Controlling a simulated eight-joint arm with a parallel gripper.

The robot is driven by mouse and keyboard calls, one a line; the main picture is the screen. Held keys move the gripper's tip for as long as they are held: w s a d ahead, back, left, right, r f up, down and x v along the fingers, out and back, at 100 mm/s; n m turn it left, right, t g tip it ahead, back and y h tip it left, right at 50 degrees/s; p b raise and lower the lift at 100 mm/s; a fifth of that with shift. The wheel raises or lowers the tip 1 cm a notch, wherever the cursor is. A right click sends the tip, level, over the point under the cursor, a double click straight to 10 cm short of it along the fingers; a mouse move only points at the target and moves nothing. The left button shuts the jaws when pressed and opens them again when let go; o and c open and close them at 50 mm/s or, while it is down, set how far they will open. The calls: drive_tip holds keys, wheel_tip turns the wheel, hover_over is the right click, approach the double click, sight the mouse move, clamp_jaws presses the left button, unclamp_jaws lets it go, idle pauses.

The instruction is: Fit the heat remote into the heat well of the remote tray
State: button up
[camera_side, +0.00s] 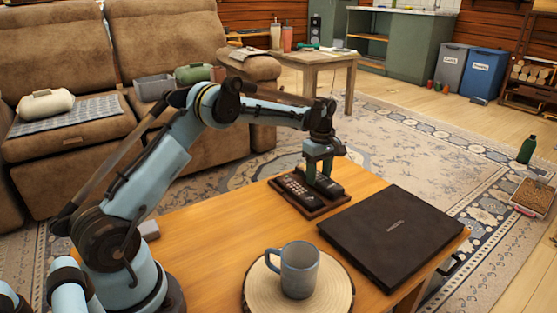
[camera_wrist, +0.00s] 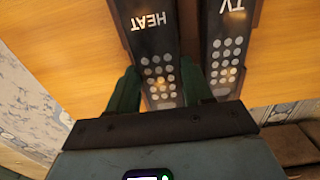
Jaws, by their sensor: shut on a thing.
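The heat remote (camera_wrist: 157,60), dark with grey round buttons and the word HEAT, is between the two green fingers of my gripper (camera_wrist: 160,85). In the side view my gripper (camera_side: 318,172) points down, shut on the heat remote (camera_side: 329,186) at the right part of the remote tray (camera_side: 311,210). The heat remote lies lengthwise along the tray, beside the TV remote (camera_side: 296,187), which also shows in the wrist view (camera_wrist: 226,50). The fingers and remote hide the heat well, so I cannot tell whether the remote is fully seated.
A closed black laptop (camera_side: 394,232) lies just right of the tray on the wooden table (camera_side: 205,232). A blue-grey mug (camera_side: 299,270) stands on a wood slice (camera_side: 257,294) at the front.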

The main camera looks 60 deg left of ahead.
sight(319, 177)
drive_tip(key=shift+f, duration=0.55)
idle(0.6)
drive_tip(key=o, duration=1.2)
drive_tip(key=shift+c, duration=0.2)
drive_tip(key=shift+r, duration=0.1)
wheel_tip(319, 177, up, 12)
drive_tip(key=shift+d, duration=0.1)
